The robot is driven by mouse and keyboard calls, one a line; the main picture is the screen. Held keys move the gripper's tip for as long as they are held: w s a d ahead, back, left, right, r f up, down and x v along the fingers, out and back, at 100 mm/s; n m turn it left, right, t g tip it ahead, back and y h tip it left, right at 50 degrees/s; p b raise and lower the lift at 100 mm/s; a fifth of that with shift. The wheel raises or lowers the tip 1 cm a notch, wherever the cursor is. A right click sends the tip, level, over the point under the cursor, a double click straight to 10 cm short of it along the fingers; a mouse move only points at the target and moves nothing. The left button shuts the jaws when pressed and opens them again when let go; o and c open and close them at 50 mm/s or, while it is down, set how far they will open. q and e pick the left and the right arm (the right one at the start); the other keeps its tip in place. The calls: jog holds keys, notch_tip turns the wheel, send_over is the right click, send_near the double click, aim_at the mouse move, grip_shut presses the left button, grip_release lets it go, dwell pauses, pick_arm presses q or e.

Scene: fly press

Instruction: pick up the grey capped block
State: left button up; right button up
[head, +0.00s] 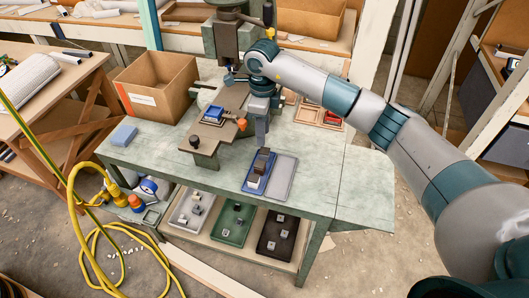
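A small dark-grey-topped block (263,160) stands at the far end of a blue and grey tray (281,180) near the table's front edge. It looks like the grey capped block, but it is too small to be sure. A blue piece with a pale top (254,181) sits just in front of it. My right gripper (262,143) points down just above and behind the block. Its fingers are seen too small to tell their opening or whether they touch the block. My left gripper is out of view.
The green press (226,40) stands at the back of the table, its plate bearing a blue-framed part (214,114). A cardboard box (157,86) and blue sponge (123,135) are at left. Grey, green (233,222) and black trays with small blocks lie on the lower shelf. The table's right end is clear.

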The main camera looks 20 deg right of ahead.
aim_at(264, 152)
notch_tip(264, 152, down, 2)
jog(key=shift+p, duration=0.3)
jog(key=shift+f, duration=0.45)
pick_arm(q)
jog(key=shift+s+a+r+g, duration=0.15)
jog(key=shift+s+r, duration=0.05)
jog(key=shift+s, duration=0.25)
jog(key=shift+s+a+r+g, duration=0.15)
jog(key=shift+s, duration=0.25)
pick_arm(e)
jog(key=shift+d+f+p, duration=0.1)
jog(key=shift+f+p, duration=0.4)
jog(key=shift+p, duration=0.1)
notch_tip(264, 152, down, 3)
jog(key=shift+d+p, duration=0.15)
jog(key=shift+p, duration=0.65)
jog(key=shift+f, duration=0.6)
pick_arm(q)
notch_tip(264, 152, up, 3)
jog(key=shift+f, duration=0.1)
